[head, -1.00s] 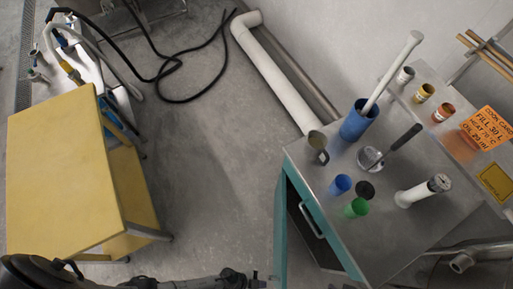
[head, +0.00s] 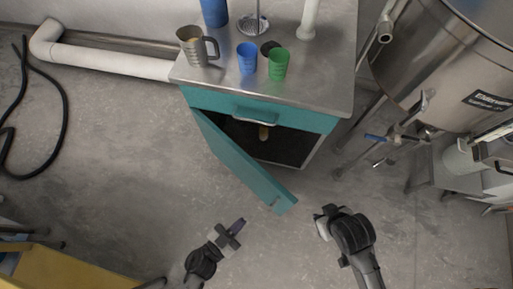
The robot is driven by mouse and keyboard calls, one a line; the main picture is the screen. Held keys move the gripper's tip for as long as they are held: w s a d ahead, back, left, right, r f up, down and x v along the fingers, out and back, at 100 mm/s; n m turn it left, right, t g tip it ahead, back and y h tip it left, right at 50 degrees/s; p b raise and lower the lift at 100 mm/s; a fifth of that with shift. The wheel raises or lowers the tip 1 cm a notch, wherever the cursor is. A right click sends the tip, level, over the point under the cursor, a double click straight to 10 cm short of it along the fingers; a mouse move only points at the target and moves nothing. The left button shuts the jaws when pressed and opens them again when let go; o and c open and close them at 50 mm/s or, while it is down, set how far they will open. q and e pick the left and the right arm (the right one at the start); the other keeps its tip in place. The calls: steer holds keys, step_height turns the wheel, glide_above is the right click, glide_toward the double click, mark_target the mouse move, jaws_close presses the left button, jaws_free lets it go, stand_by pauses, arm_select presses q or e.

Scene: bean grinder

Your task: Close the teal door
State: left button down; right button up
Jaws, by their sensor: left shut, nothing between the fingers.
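The teal door (head: 240,162) hangs open on the front of a steel-topped cabinet (head: 330,85). It is hinged at the cabinet's left side and swings out toward me, its free end low in the middle of the view. The dark inside (head: 285,148) of the cabinet shows, with a small tan item in it. My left gripper (head: 234,233) is shut and empty, below and left of the door's free end, apart from it. My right gripper (head: 324,220) is right of the free end, also apart; its fingers are too unclear to read.
A metal mug (head: 196,47), a blue cup (head: 248,62) and a green cup (head: 279,65) stand on the cabinet top. A large steel vat (head: 440,50) with pipes is at right. A yellow table (head: 60,268) is at lower left. The floor around the door is clear.

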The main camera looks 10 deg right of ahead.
mark_target(274, 187)
arm_select(q)
steer(key=b+x, duration=0.3)
steer(key=x, duration=1.1)
steer(key=shift+a, duration=0.1)
arm_select(e)
steer(key=x, duration=0.3)
steer(key=shift+s+f, duration=0.3)
steer(key=shift+f, duration=0.05)
steer(key=shift+d, duration=0.1)
